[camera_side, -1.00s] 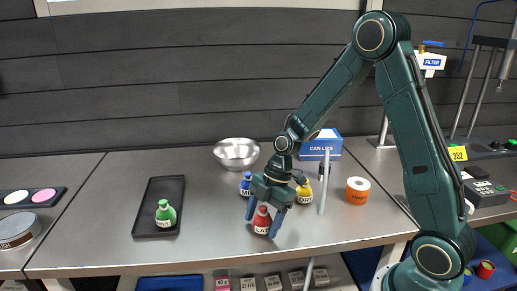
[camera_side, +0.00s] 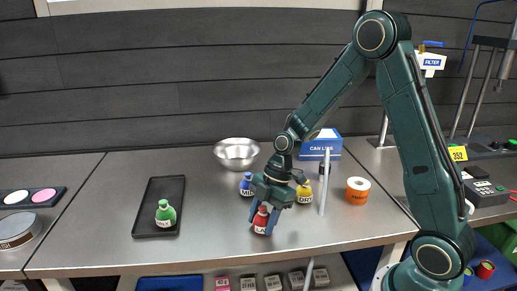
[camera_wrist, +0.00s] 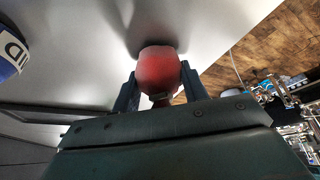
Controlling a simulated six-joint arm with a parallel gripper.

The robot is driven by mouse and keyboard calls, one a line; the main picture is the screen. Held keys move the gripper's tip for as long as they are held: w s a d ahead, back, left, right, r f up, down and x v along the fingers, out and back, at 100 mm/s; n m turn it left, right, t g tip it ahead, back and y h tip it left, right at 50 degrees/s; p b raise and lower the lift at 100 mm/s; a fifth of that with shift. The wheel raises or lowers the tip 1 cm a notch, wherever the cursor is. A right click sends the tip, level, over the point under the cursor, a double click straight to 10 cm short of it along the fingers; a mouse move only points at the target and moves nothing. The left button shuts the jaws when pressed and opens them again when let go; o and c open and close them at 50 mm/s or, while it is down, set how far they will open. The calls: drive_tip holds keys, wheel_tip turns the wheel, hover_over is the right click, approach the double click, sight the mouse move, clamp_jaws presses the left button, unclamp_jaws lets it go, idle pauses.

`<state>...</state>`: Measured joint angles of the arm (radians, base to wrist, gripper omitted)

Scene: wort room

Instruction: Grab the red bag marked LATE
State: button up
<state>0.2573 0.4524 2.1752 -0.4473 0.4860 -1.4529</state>
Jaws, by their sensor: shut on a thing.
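The red bag (camera_side: 261,226) stands on the steel bench near its front edge, with a white label whose text is too small to read. My gripper (camera_side: 262,219) comes down from above with a finger on each side of the bag and is shut on it. In the wrist view the red bag (camera_wrist: 158,68) sits between the two fingers (camera_wrist: 160,90). The bag's base looks on or very close to the bench; I cannot tell which.
A blue bag (camera_side: 246,184) and a yellow bag (camera_side: 304,193) stand just behind my gripper. A green bag (camera_side: 165,214) stands in a black tray (camera_side: 140,222) at left. The bench is clear between tray and gripper.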

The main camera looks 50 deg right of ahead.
sight(263, 208)
drive_tip(key=shift+r, duration=0.15)
wheel_tip(263, 208, up, 20)
idle(0.6)
drive_tip(key=shift+f, duration=0.2)
